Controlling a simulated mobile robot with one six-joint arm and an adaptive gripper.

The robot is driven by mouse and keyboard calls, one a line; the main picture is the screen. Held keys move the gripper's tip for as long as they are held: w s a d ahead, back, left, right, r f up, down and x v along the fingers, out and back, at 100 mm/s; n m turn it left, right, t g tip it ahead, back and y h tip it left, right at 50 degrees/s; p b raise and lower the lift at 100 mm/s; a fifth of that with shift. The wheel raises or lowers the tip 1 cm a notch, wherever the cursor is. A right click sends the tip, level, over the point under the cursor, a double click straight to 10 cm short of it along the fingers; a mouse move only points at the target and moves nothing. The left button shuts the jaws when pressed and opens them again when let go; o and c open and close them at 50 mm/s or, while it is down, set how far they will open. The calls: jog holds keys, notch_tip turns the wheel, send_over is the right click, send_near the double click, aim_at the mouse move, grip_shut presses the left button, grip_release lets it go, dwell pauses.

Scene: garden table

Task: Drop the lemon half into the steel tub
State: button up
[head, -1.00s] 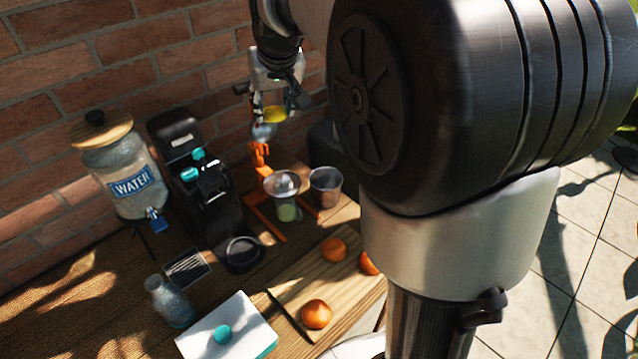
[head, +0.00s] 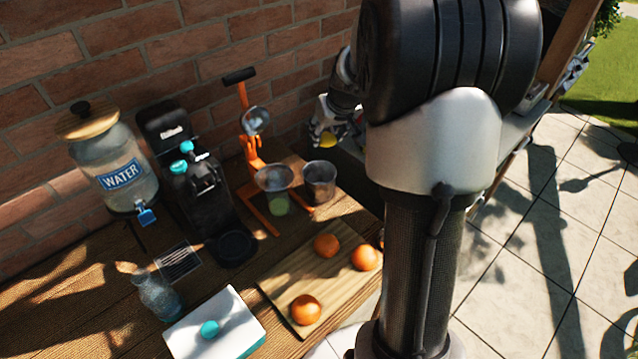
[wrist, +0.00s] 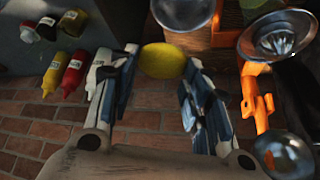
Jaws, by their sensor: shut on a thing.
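My gripper (head: 324,124) is shut on the lemon half (wrist: 163,61), a yellow dome between the fingertips in the wrist view. In the head view the lemon half (head: 328,139) is a small yellow patch, partly hidden by the fingers and my arm. The steel tub (head: 320,180) stands on the table, right of the juicer cup. In the head view my gripper shows above and behind the tub. In the wrist view the tub (wrist: 183,12) is at the top, just beyond the lemon half and apart from it.
An orange lever juicer (head: 250,145) with a clear cup (head: 276,180) stands left of the tub. Several sauce bottles (wrist: 73,75) are at the left in the wrist view. A board (head: 300,280) with oranges lies in front. A brick wall (head: 200,60) is behind.

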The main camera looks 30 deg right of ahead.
notch_tip(320, 180, down, 6)
jog(key=b, duration=0.4)
jog(key=shift+r, duration=0.1)
jog(key=o, duration=1.2)
jog(key=v, duration=1.2)
